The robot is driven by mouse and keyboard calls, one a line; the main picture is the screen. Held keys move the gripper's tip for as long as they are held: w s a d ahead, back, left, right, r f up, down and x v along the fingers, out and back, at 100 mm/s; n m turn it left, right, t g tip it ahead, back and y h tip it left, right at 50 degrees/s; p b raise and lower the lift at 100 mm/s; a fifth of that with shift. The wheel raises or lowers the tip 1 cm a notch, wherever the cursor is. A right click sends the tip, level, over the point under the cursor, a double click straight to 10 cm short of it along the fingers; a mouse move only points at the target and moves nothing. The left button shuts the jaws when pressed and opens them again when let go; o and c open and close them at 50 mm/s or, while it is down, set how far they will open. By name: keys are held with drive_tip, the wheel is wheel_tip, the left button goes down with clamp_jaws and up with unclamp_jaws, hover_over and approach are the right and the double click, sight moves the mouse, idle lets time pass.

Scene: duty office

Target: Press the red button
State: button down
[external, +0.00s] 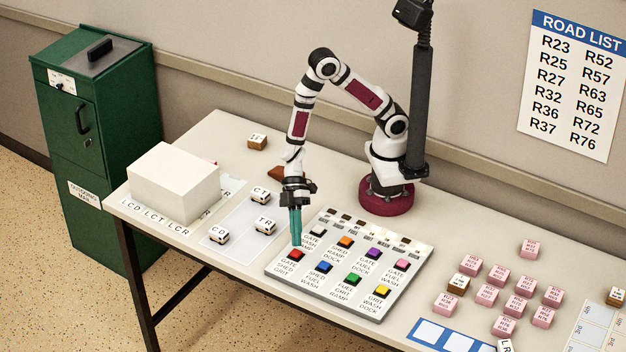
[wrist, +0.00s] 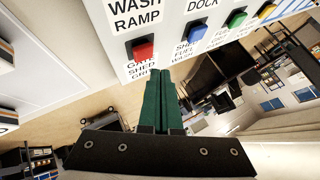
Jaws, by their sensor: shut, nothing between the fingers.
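The red button (external: 296,254) is at the front left of a light grey panel (external: 375,311) with several coloured buttons on the table. Its label reads GATE SHED GRIT. It also shows in the wrist view (wrist: 143,50), near the top centre. My gripper (external: 296,243) points down with its teal fingers together and nothing between them. In the external view the tips are just above the red button and overlap the panel. In the wrist view the tips (wrist: 160,76) lie just below and right of the button. I cannot tell whether they touch the panel.
A white box (external: 175,183) and lettered cubes (external: 265,226) stand left. Pink cubes (external: 487,294) stand right.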

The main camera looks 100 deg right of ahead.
sight(297, 249)
drive_tip(key=shift+r, duration=2.1)
